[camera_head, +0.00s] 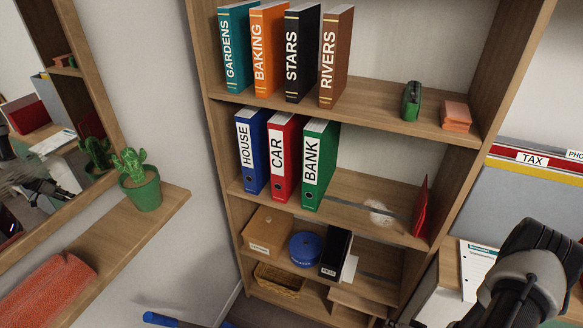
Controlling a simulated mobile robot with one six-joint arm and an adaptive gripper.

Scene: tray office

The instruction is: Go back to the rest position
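The dark end of my arm shows at the lower right edge, in front of the desk area to the right of the bookshelf. A black and grey part that looks like my gripper (513,306) hangs at its lower end and is cut off by the bottom edge. Its fingertips are not clear, so I cannot tell whether it is open or shut. No held object can be made out.
A wooden bookshelf (374,180) with binders, books and boxes stands ahead. A cactus pot (145,192) and a red rolled item (45,292) sit on the left wall shelf, below a mirror. A grey organiser labelled TAX (535,205) is behind my arm.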

